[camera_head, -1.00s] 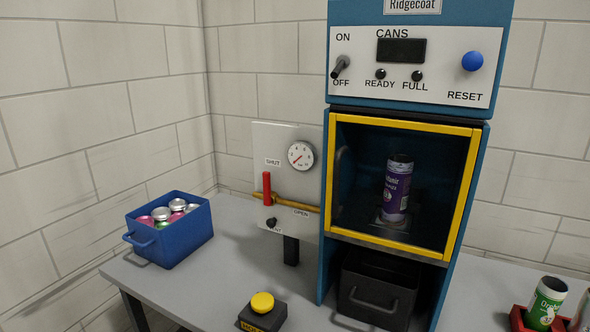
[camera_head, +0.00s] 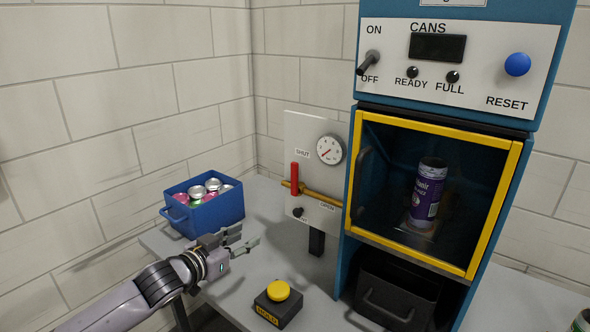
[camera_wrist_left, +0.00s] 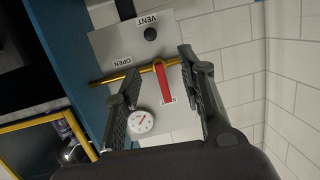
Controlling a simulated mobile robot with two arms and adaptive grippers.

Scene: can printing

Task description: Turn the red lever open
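The red lever (camera_head: 295,178) stands upright on a brass pipe (camera_head: 322,196) on a pale wall panel, pointing at the SHUT label; the OPEN label is to its lower right. My left gripper (camera_head: 238,243) is in front of and below the panel, left of the lever and apart from it. In the left wrist view the lever (camera_wrist_left: 163,82) shows between the two spread fingers of my left gripper (camera_wrist_left: 160,92), with nothing held. My right gripper is in neither view.
A pressure gauge (camera_head: 330,149) and a black VENT knob (camera_head: 298,212) share the panel. A blue crate of cans (camera_head: 217,210) stands behind my left gripper. A yellow button (camera_head: 278,290) on a black box sits in front. The blue machine (camera_head: 352,190) with a yellow-framed door stands right.

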